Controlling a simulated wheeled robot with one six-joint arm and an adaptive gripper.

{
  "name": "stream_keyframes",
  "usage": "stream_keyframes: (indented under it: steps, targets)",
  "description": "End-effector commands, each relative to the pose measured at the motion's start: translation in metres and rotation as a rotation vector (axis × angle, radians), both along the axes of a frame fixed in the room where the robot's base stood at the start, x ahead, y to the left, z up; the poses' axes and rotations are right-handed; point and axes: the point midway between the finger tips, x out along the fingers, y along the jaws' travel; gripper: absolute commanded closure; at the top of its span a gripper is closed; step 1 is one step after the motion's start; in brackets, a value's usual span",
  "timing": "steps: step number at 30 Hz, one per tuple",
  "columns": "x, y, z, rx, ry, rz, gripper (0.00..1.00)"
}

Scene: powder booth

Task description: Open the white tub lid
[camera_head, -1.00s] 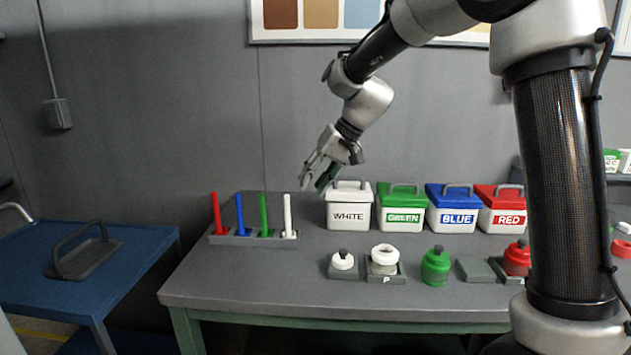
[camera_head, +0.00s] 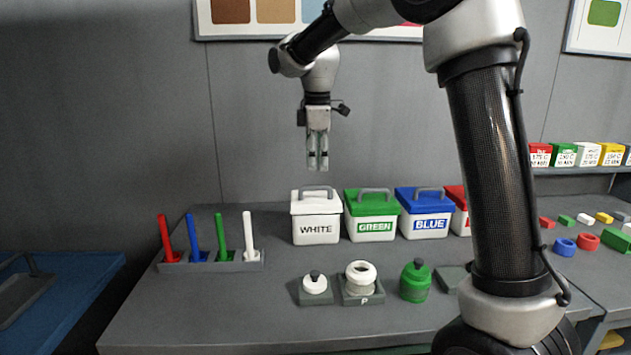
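The white tub (camera_head: 316,230), labelled WHITE, stands upright at the left end of a row of tubs on the grey bench. Its white lid (camera_head: 300,208) is on, and a grey loop handle (camera_head: 317,188) rises from the lid's top.
Green (camera_head: 371,228) and blue (camera_head: 422,228) tubs stand close on the right; a red one is partly hidden by my arm. A rack (camera_head: 212,262) of coloured sticks is on the left. White jars (camera_head: 361,277) and a green jar (camera_head: 415,283) stand in front.

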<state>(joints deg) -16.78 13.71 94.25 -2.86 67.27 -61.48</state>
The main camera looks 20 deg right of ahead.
Motion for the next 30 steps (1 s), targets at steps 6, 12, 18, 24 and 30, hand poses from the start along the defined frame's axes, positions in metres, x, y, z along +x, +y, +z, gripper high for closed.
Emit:
stream_keyframes:
  steps: [6,12,18,24,30]
  targets:
    - [0.003,-0.001,-0.038,0.001,0.003,-0.003,0.66]
    - [0.005,-0.001,-0.062,0.002,0.001,-0.005,0.66]
    - [0.006,-0.001,-0.066,0.002,0.001,-0.005,0.66]
    - [0.006,-0.001,-0.066,0.003,0.001,-0.005,0.79]
    - [0.006,-0.001,-0.066,0.003,0.001,-0.005,1.0]
